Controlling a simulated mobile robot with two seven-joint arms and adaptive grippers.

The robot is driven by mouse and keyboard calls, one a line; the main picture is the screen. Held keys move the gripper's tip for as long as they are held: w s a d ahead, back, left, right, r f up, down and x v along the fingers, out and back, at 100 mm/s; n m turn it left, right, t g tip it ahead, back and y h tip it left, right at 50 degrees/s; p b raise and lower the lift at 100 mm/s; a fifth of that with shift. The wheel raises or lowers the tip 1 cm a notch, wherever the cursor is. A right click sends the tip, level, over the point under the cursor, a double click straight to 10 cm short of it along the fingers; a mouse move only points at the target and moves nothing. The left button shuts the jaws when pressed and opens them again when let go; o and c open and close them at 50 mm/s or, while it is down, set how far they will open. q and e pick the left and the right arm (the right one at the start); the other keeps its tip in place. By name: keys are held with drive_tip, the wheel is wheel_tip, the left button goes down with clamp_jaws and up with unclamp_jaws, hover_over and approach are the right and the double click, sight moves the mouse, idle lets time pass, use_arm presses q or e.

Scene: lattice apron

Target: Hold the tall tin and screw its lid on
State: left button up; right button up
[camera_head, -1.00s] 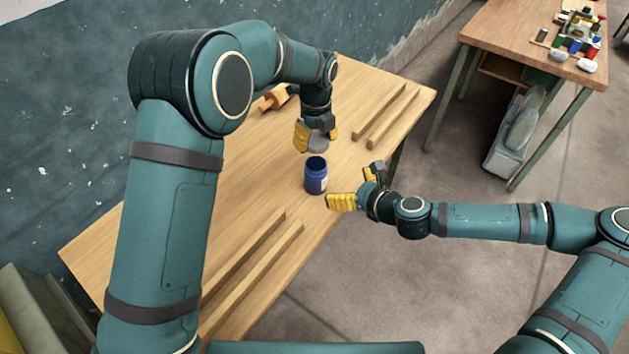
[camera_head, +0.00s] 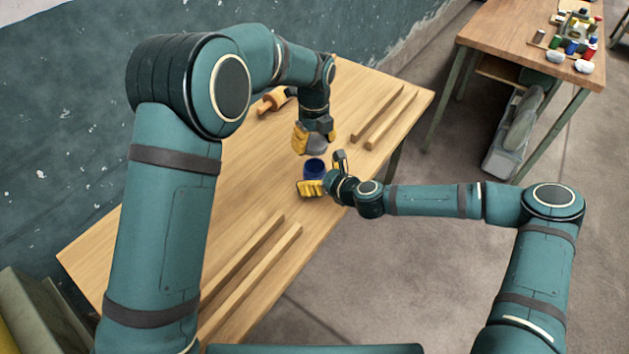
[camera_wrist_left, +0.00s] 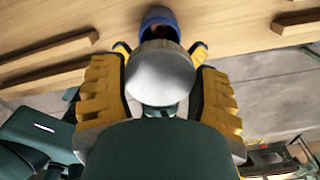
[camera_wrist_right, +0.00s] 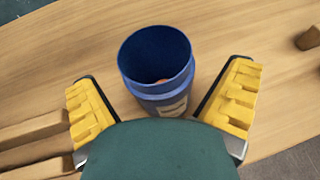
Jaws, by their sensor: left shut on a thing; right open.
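The tall tin (camera_head: 315,168) is blue, open at the top and upright on the table. In the right wrist view the tin (camera_wrist_right: 157,70) shows a pale label and something orange inside. The lid (camera_head: 317,145) is a grey disc; it also shows in the left wrist view (camera_wrist_left: 160,75). My left gripper (camera_head: 315,140) is shut on the lid and holds it above and slightly behind the tin, apart from it. My right gripper (camera_head: 326,175) is open, with its yellow fingers (camera_wrist_right: 165,105) on either side of the tin's near part. I see gaps between fingers and tin.
Two pairs of wooden rails lie on the table (camera_head: 255,160), one pair at the back right (camera_head: 385,118), one at the front left (camera_head: 250,262). An orange object (camera_head: 271,101) lies behind my left arm. A second table (camera_head: 510,40) at the right holds several small items.

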drive_tip(key=shift+w+a+f, duration=0.15)
drive_tip(key=shift+w+a, duration=0.1)
drive_tip(key=c, duration=1.4)
use_arm(q)
drive_tip(key=shift+s+f, duration=0.1)
drive_tip(key=shift+f, duration=2.35)
